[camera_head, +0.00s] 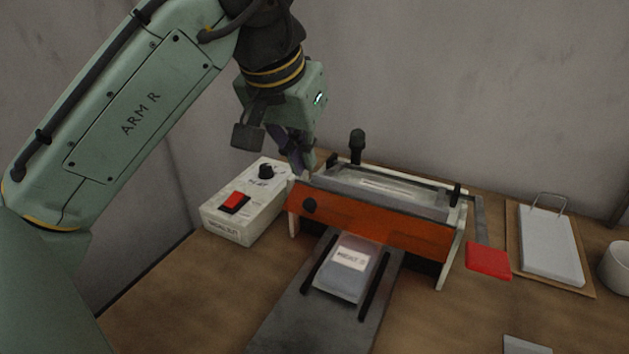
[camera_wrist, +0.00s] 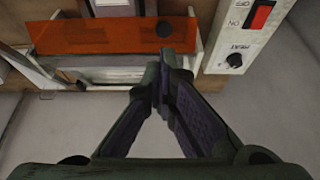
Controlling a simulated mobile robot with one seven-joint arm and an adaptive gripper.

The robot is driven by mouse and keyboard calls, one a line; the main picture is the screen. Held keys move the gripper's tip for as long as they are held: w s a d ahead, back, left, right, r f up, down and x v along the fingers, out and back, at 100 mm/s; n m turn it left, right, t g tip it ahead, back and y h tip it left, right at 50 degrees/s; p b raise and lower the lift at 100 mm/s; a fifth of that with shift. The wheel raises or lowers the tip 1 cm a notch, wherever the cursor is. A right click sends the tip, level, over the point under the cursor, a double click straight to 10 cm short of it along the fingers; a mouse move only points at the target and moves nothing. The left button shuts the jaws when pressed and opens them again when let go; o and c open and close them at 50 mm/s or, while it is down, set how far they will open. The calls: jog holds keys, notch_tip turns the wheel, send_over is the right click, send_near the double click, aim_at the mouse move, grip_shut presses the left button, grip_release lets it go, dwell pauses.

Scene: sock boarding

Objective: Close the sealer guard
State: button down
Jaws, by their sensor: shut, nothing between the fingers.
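The sealer (camera_head: 447,270) stands on the wooden bench with pale side walls and a dark top frame. Its guard (camera_head: 380,228) is an orange see-through panel along the sealer's front, with a dark round knob (camera_head: 309,206) near its left end. The guard (camera_wrist: 95,33) and knob (camera_wrist: 165,29) also show in the wrist view. My gripper (camera_head: 305,172) is shut and empty, at the sealer's back left corner, behind the guard's knob end. In the wrist view its fingertips (camera_wrist: 166,58) are just beyond the knob. I cannot tell whether they touch the sealer.
A white control box (camera_head: 228,222) with a red switch and dial stands left of the sealer. A labelled pouch (camera_head: 347,272) lies between two dark rails on a grey plate in front.

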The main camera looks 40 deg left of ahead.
jog(key=p, duration=0.1)
send_over(320, 202)
jog(key=s, duration=0.2)
jog(key=f, duration=0.6)
jog(key=shift+s+d+f, duration=0.2)
jog(key=shift+d+f, duration=0.05)
jog(key=shift+f, duration=0.15)
jog(key=shift+f, duration=0.1)
